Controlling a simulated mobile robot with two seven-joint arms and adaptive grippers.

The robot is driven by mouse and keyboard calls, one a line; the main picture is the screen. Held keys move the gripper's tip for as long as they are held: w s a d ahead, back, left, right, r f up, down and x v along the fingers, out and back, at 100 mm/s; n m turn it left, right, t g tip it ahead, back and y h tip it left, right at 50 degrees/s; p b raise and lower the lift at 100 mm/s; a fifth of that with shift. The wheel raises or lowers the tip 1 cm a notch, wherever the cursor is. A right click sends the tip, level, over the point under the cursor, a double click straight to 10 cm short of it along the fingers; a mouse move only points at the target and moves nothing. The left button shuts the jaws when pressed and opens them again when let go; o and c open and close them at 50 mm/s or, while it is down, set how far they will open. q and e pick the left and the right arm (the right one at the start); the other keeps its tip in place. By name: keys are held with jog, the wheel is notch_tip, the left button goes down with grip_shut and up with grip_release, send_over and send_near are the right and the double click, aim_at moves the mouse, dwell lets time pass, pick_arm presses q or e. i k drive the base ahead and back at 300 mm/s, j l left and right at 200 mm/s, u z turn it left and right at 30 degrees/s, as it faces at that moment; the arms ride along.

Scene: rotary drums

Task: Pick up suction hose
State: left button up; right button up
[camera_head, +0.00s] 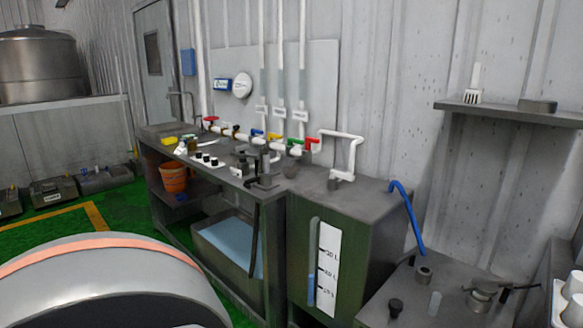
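Two hoses show, and I cannot tell which is the suction hose. A blue hose (410,217) bends over the right top edge of the dark green tank (378,240) and hangs down toward the lower grey top at right. A black hose (254,240) hangs down the front of the workbench from a grey pump-like fitting (266,172). Its lower end is in front of the bin under the bench. Neither of my grippers is in view.
The workbench (225,180) carries small black-topped items and colored valves on white pipes. A large grey rounded drum (110,285) with an orange band fills the lower left. The lower top (405,300) at right holds several metal fittings.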

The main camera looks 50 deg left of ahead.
aim_at(267, 173)
jog(key=j+z, duration=0.15)
jog(key=j, duration=0.35)
jog(key=j+z, duration=0.15)
jog(key=j, duration=0.3)
jog(key=k+j+z, duration=0.15)
jog(key=j, duration=0.35)
jog(key=j+z, duration=0.15)
jog(key=j, duration=0.35)
jog(key=k+j, duration=0.1)
jog(key=j, duration=0.3)
jog(key=k+j, duration=0.1)
jog(key=j, duration=0.65)
jog(key=k+j+z, duration=0.1)
jog(key=j, duration=0.3)
jog(key=k+j, duration=0.15)
jog(key=j, duration=0.2)
